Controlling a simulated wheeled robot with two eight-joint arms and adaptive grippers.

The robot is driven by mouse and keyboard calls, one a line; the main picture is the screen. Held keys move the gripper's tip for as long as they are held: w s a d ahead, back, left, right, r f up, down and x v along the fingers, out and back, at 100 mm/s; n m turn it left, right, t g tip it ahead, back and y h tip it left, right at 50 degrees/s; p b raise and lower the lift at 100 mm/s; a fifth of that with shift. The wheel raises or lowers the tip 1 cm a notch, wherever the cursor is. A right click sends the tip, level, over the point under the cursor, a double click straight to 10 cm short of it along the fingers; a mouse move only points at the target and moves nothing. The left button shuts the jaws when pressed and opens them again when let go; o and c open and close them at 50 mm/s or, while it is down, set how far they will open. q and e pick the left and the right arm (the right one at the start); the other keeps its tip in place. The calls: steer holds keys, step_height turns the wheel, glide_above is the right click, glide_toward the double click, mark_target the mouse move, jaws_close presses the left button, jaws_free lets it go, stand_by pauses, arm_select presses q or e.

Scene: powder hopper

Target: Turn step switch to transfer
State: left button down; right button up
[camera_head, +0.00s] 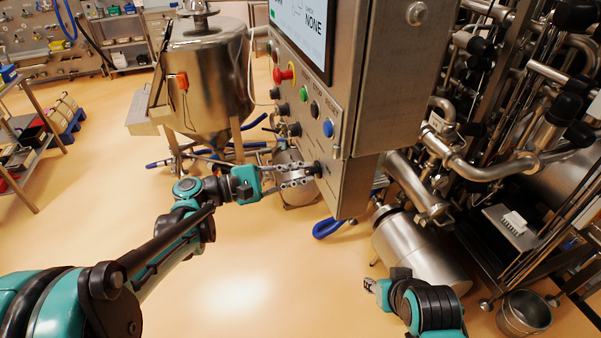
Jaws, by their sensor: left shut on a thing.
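The control panel (342,130) is a steel cabinet on the right of centre, with a screen, a red emergency button (284,74), a green button (304,93), a blue button (328,128) and several black knobs. The step switch looks to be the dark knob (316,169) low on the panel. My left gripper (308,176) reaches it from the left, with its fingers shut on this knob. The fingers partly hide it, and its pointer cannot be read. My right gripper (371,286) is low at right, away from the panel, small and seen from the side.
A steel hopper (209,80) stands behind the panel to the left. Dense pipework (470,165) and a steel cylinder (415,250) fill the right side. A steel bucket (523,314) stands at lower right.

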arm_select(q)
steer(key=shift+m, duration=0.4)
steer(key=m, duration=0.3)
steer(key=shift+m, duration=2.6)
steer(key=c, duration=1.5)
jaws_free()
steer(key=shift+c, duration=0.2)
